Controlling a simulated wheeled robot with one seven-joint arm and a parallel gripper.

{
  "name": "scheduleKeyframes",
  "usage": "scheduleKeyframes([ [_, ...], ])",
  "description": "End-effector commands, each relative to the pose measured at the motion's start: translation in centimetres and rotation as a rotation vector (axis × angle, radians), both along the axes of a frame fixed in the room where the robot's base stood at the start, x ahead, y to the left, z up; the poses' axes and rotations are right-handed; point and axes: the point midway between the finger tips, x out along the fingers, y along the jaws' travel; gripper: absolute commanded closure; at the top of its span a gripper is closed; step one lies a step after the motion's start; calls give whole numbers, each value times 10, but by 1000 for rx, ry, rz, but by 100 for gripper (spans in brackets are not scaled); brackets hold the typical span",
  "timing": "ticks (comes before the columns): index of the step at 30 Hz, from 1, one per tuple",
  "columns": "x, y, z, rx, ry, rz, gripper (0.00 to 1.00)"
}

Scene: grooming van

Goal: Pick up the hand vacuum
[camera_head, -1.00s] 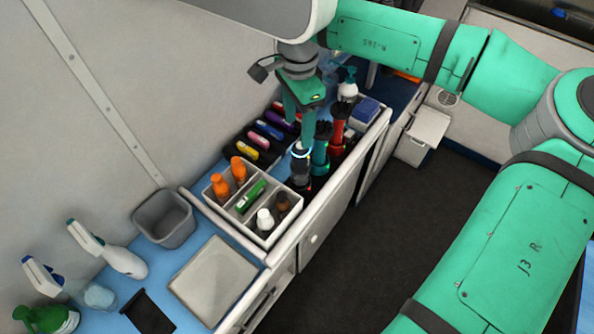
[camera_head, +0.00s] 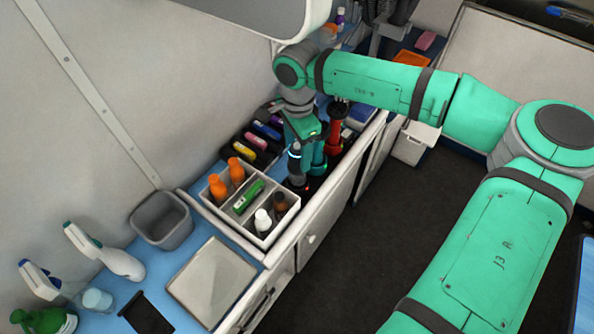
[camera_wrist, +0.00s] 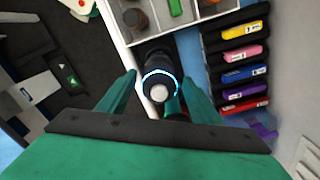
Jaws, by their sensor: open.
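The hand vacuum is probably the dark upright cylinder with a glowing blue ring (camera_wrist: 160,86), seen end-on between my fingers in the wrist view. In the head view the ringed cylinder (camera_head: 296,165) stands on the counter beside the white divided caddy, partly hidden by my gripper. A teal one (camera_head: 319,162) and a red one (camera_head: 336,128) stand behind it in a row. My gripper (camera_wrist: 158,92) is open, its two green fingers on either side of the ringed cylinder. I cannot tell whether they touch it.
The white caddy (camera_head: 233,219) holds orange, white and brown bottles and a green item. Several coloured cases (camera_wrist: 245,70) lie in a row along the wall side. A grey bin (camera_head: 163,220) and a flat tray (camera_head: 212,281) sit nearer. The dark floor lies right of the counter.

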Motion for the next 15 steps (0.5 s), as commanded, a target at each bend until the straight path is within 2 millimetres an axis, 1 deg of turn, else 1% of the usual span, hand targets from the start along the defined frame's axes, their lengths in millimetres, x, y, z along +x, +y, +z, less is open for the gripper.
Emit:
scheduleKeyframes([
  [1,0,-1,0,0,0,-1,41],
  [2,0,-1,0,0,0,-1,48],
  [3,0,-1,0,0,0,-2,58],
  [5,0,-1,0,0,0,-2,72],
  [6,0,-1,0,0,0,-2,82],
  [7,0,-1,0,0,0,-2,86],
  [15,0,-1,1,0,-1,-2,86],
])
